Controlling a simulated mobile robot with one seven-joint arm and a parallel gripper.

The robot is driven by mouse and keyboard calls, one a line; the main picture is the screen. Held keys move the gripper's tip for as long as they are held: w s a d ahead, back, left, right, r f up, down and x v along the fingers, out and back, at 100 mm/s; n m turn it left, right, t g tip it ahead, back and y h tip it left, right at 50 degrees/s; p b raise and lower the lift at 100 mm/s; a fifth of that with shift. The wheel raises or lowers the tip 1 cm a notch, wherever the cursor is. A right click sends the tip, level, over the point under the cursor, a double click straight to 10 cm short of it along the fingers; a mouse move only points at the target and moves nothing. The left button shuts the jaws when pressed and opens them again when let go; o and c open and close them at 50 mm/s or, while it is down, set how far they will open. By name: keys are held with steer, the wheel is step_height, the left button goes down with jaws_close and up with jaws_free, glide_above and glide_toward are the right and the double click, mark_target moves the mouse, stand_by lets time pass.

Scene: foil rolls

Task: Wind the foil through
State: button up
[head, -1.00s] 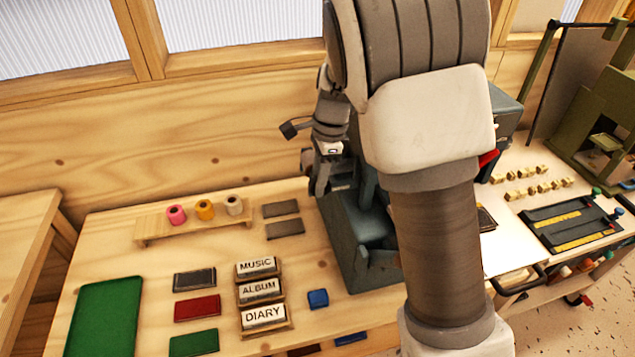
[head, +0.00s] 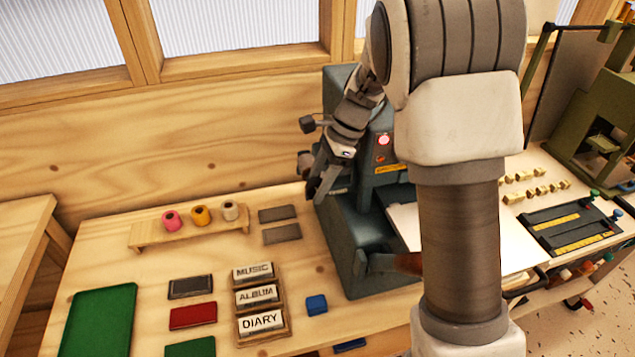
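Three foil rolls stand in a row on a low wooden rack at the left: a pink roll (head: 171,221), an orange roll (head: 200,215) and a pale beige roll (head: 230,210). A blue-grey machine (head: 350,225) stands right of them, with a red button on its upper front. My gripper (head: 316,190) points down at the machine's left side, right of the rolls and apart from them. Its fingers are small and dark, so I cannot tell whether they are open or hold anything. My arm covers the machine's right part.
Two dark grey pads (head: 281,235) lie between rack and machine. In front are MUSIC, ALBUM and DIARY blocks (head: 260,322), a blue block (head: 317,304), coloured pads and a green mat (head: 98,320). At right are a black tray (head: 570,222), gold pieces and a green press (head: 600,130).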

stand_by(0.4)
steer(key=shift+s+a+r+h+p, duration=0.1)
steer(key=shift+a+h+p, duration=0.15)
steer(key=shift+h+p, duration=0.5)
steer(key=t+h+p, duration=0.1)
steer(key=h, duration=0.1)
steer(key=shift+a+h, duration=0.15)
steer(key=shift+h, duration=0.2)
steer(key=shift+r, duration=0.3)
step_height(320, 180, up, 17)
steer(key=shift+f+b, duration=0.2)
steer(key=shift+b, duration=0.15)
